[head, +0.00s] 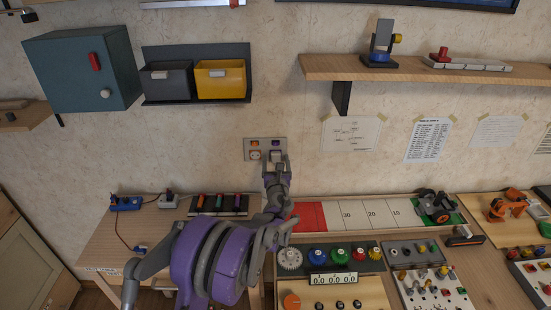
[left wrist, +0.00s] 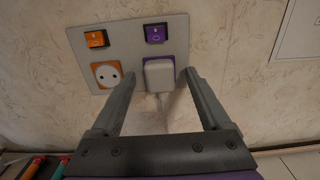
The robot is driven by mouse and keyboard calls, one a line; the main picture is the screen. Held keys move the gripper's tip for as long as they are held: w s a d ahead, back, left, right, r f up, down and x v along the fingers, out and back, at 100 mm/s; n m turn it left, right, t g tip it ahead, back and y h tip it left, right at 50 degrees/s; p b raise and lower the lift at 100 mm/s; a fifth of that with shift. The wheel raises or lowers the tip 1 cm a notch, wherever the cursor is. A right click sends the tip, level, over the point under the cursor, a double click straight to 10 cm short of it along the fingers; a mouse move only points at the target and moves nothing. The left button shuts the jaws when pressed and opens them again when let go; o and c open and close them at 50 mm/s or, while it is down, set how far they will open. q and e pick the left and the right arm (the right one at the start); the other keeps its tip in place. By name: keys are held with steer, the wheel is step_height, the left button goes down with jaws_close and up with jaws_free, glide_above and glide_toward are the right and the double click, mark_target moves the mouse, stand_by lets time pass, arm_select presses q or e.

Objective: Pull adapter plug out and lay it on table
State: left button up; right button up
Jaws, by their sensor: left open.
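The white adapter plug (left wrist: 159,77) sits in the purple right-hand socket of a grey wall plate (left wrist: 127,28). A pale cable hangs down from it. My left gripper (left wrist: 158,84) is open in front of the plate, with one finger on each side of the adapter and gaps between. In the head view my left gripper (head: 277,160) reaches up to the wall plate (head: 252,142) and covers part of the adapter. The table (head: 110,245) lies below the plate. My right gripper is not in view.
An orange socket (left wrist: 107,74) is left of the adapter, with orange and purple (left wrist: 155,32) switches above. Under the plate, a rack of coloured pieces (head: 218,205) and a red-and-white board (head: 355,214) crowd the table. Some bare wood shows at the table's left.

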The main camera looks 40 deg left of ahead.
arm_select(q)
steer(key=shift+c, duration=0.2)
jaws_close()
stand_by(0.3)
steer(key=b+v, duration=0.1)
steer(key=v, duration=0.5)
stand_by(1.2)
